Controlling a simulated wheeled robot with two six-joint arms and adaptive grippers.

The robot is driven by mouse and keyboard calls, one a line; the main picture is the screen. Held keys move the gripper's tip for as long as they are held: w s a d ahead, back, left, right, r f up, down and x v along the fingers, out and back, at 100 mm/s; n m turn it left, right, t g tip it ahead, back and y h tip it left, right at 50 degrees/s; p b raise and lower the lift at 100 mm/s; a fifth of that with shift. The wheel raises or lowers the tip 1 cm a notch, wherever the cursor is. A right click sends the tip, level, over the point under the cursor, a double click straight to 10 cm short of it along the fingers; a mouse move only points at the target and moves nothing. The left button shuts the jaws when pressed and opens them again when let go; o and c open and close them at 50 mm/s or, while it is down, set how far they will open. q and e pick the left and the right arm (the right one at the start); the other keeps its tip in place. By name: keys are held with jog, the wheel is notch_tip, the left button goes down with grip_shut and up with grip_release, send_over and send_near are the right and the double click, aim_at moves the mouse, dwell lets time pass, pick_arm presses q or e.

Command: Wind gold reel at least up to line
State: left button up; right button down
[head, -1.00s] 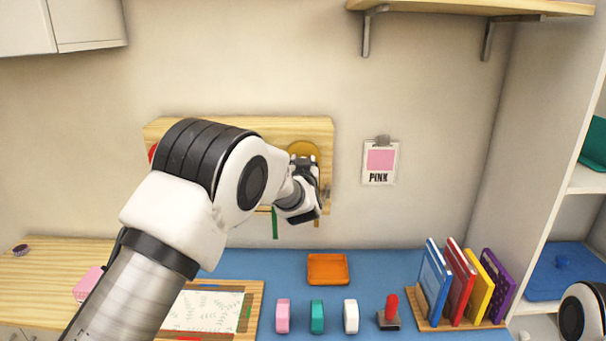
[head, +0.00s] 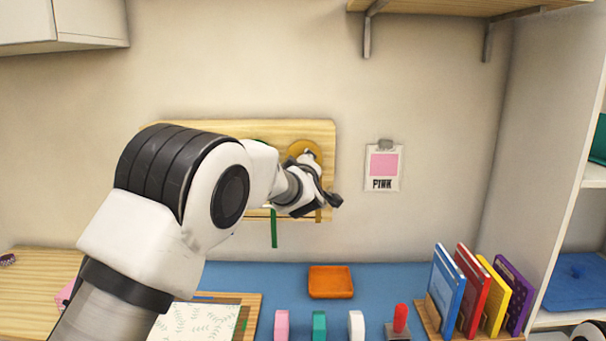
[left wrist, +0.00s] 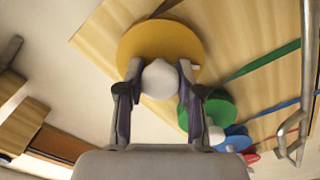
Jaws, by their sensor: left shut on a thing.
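The gold reel (head: 306,148) is a round disc on the wooden wall board (head: 285,130), partly hidden by my left gripper (head: 328,190). In the left wrist view the gold disc (left wrist: 150,38) fills the upper middle. My left gripper (left wrist: 158,82) is shut on a pale round knob (left wrist: 159,78) in front of the disc.
Green (left wrist: 207,112), blue (left wrist: 236,137) and red reels sit beside the gold one. A green ribbon (head: 274,230) hangs below the board. A PINK card (head: 383,165) hangs to the right. Below are an orange tray (head: 330,283), stamps and upright books (head: 470,290).

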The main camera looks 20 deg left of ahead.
pick_arm(q)
jog(key=n+b, duration=0.3)
jog(key=shift+f+n, duration=0.3)
jog(key=shift+r+n+b, duration=0.15)
jog(key=shift+n+b, duration=1.15)
jog(key=shift+n, duration=0.4)
jog(key=o, duration=1.2)
jog(key=shift+r, duration=0.1)
jog(key=v, duration=1.2)
